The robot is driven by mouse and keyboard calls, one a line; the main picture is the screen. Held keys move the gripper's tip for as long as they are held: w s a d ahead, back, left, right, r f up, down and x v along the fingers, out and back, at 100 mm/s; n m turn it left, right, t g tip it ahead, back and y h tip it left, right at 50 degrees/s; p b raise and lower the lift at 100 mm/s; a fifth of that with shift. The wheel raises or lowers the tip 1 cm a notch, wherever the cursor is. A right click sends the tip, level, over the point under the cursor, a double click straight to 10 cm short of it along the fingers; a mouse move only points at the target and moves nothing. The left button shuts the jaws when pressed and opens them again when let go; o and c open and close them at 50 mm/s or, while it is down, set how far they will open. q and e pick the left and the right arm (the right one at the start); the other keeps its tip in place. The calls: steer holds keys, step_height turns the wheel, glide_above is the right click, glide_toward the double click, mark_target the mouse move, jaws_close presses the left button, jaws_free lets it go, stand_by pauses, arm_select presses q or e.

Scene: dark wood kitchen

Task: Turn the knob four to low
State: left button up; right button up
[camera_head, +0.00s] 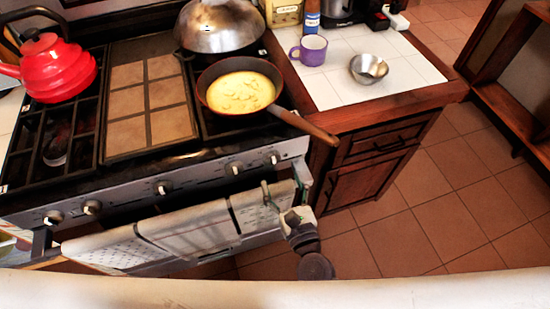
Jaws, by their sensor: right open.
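A row of round knobs runs along the steel front panel of the stove (125,199). From left to right I see a far-left knob (52,217), the one beside it (92,207), a middle knob (163,187), the second knob from the right (234,168), which is knob four counting from the left, and the far-right knob (273,158). Their settings are too small to read. My right gripper (281,187) is open, below the far-right knob and in front of the towel's right end. It appears apart from the knobs. My left gripper is out of view.
Towels (195,230) hang on the oven's front rail below the knobs. A pan (240,92) of yellow food has its handle sticking out past the stove's right front corner. A red kettle (55,68), purple mug (309,50) and metal bowl (368,69) stand farther back. The floor (440,215) at right is clear.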

mark_target(274, 163)
steer(key=x, duration=0.4)
steer(key=shift+w+a+p, duration=0.15)
steer(key=shift+w+p, duration=0.2)
steer(key=shift+w, duration=0.05)
steer(key=shift+w+a, duration=0.25)
steer(key=shift+w, duration=0.45)
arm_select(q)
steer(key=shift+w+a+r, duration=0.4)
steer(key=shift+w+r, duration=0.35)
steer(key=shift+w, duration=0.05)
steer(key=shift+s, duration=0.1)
arm_select(e)
steer(key=shift+c, duration=1.4)
steer(key=c, duration=0.9)
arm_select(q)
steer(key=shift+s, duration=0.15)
arm_select(e)
steer(key=shift+o, duration=0.2)
